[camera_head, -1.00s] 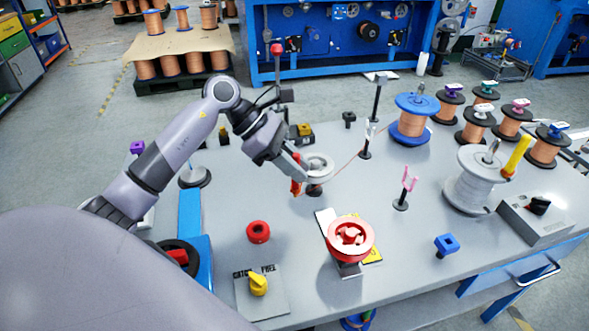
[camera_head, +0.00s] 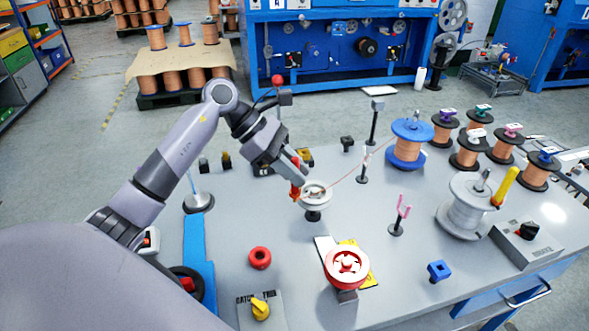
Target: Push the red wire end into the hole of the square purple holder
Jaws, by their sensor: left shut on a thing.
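My left gripper (camera_head: 297,178) is shut on the red wire end (camera_head: 295,190). It holds the end upright just left of a white pulley (camera_head: 314,192). The thin reddish wire (camera_head: 350,177) runs from near this pulley past a black post (camera_head: 363,168) towards the blue-flanged copper spool (camera_head: 408,150). I cannot tell how the wire lies on the pulley. The square purple holder does not show now; my left arm covers the area where a purple piece showed earlier. My right gripper is not in view.
A red pulley (camera_head: 346,268), a red ring (camera_head: 260,258) and a yellow knob (camera_head: 260,308) stand at the front. A pink fork post (camera_head: 399,215) and a blue square piece (camera_head: 438,271) are at right. A tall post with a red ball (camera_head: 278,80) stands behind the gripper.

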